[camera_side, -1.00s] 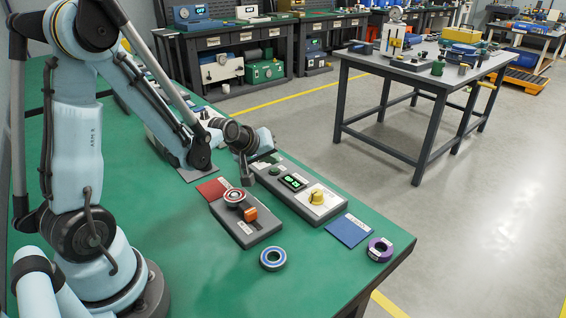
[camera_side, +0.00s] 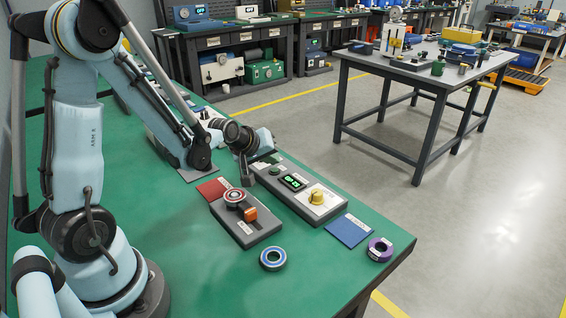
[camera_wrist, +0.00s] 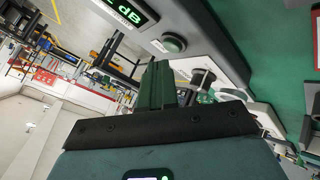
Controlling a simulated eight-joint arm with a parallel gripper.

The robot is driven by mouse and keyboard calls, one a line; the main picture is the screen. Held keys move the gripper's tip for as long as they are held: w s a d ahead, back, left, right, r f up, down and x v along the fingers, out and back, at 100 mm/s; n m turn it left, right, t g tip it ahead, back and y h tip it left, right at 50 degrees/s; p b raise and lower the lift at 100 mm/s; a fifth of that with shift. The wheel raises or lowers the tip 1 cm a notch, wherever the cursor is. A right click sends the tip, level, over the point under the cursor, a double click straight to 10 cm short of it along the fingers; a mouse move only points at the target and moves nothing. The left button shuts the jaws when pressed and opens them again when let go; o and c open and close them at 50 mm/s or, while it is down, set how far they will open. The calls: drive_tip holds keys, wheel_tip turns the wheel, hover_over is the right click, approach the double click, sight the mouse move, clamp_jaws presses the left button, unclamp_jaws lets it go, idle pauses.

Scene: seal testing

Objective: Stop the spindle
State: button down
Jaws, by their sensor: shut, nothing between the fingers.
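In the wrist view the shut green fingers (camera_wrist: 158,84) are empty, with the button (camera_wrist: 172,43) and display (camera_wrist: 128,14) just beyond.
A blue-rimmed ring (camera_side: 273,248) lies in front of the spindle unit. A purple ring (camera_side: 380,249) lies near the right table edge, next to a blue mat (camera_side: 348,231). A red mat (camera_side: 212,188) lies left of the spindle unit.

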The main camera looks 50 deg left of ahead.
sight(272, 171)
drive_tip(key=shift+f, duration=0.4)
drive_tip(key=shift+f, duration=0.35)
idle(0.6)
drive_tip(key=shift+r, duration=0.8)
drive_tip(key=shift+r, duration=0.1)
drive_tip(key=shift+r, duration=2.4)
